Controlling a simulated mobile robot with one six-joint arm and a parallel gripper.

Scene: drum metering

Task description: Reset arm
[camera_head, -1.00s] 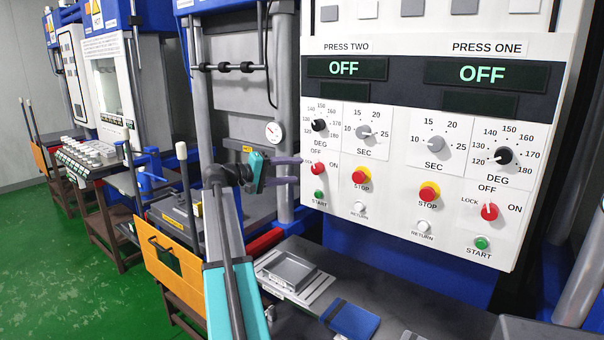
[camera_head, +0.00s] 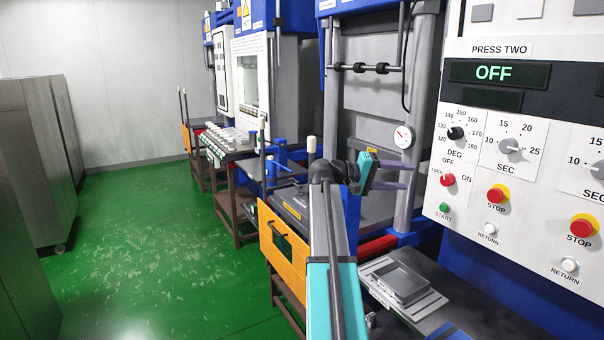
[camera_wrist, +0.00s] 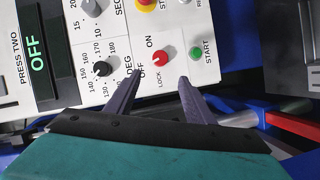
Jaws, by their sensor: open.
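My gripper (camera_head: 400,174) is open and empty, with its two purple-grey fingers apart, in front of the press and left of the control panel. In the wrist view my gripper (camera_wrist: 155,88) has its fingers spread, and the red lock knob (camera_wrist: 160,59) shows between and beyond their tips. Whether a finger touches the panel cannot be told from that view. My arm stretches out from the bottom of the head view, bent at the wrist. The white PRESS TWO panel (camera_head: 470,222) reads OFF on its display (camera_head: 494,73). Its red knob (camera_head: 447,180) sits above a green start button (camera_head: 444,207).
A metal tray (camera_head: 402,283) lies on the bench below the panel. An orange panel with a handle (camera_head: 285,250) stands left of my arm. A table with several white cups (camera_head: 230,142) is farther back. Grey cabinets (camera_head: 42,150) line the left; the green floor (camera_head: 150,240) between is clear.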

